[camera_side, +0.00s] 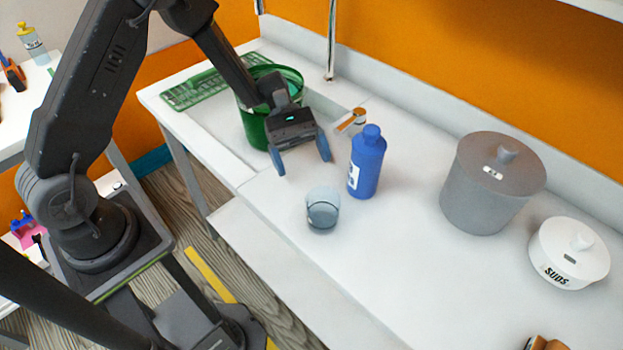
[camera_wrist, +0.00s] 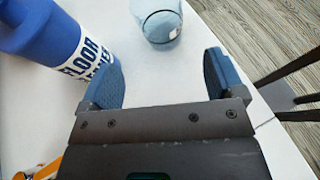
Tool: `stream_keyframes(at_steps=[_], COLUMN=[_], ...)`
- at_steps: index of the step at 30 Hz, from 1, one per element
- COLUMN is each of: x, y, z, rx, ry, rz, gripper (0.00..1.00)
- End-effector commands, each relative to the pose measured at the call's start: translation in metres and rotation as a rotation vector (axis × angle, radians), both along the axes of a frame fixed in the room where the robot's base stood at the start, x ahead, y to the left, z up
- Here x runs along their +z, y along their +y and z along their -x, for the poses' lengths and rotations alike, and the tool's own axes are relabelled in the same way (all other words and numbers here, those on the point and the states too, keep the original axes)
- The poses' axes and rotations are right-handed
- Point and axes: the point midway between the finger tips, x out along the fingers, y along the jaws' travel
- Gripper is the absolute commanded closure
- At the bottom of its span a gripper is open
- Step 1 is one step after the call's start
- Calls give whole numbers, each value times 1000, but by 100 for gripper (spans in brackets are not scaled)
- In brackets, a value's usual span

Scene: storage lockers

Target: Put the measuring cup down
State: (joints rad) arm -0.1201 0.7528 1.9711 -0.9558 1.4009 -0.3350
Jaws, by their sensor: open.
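The measuring cup (camera_side: 322,211) is a small clear, bluish cup standing upright on the white counter, left of and in front of the blue bottle. It also shows at the top of the wrist view (camera_wrist: 161,24), beyond the fingertips. My gripper (camera_side: 301,166) is open and empty, above the counter behind the cup and apart from it. In the wrist view its two blue fingers (camera_wrist: 160,80) are spread with bare counter between them.
A blue floor cleaner bottle (camera_side: 367,163) stands close to the right of my gripper in the side view. A green bucket (camera_side: 256,125) is behind it. A grey lidded pot (camera_side: 488,187) and a white SUDS container (camera_side: 567,256) stand farther right. The counter's front edge is near the cup.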

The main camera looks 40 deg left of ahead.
Motion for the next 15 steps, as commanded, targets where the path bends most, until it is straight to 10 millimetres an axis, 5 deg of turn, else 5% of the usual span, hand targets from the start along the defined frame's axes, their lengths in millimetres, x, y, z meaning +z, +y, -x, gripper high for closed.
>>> stream_keyframes(at_steps=[11, 15], x=[11, 35], y=[14, 14], z=[-4, 6], rx=[-11, -76], ry=[-17, -123], rz=[-10, -70], gripper=[12, 12])
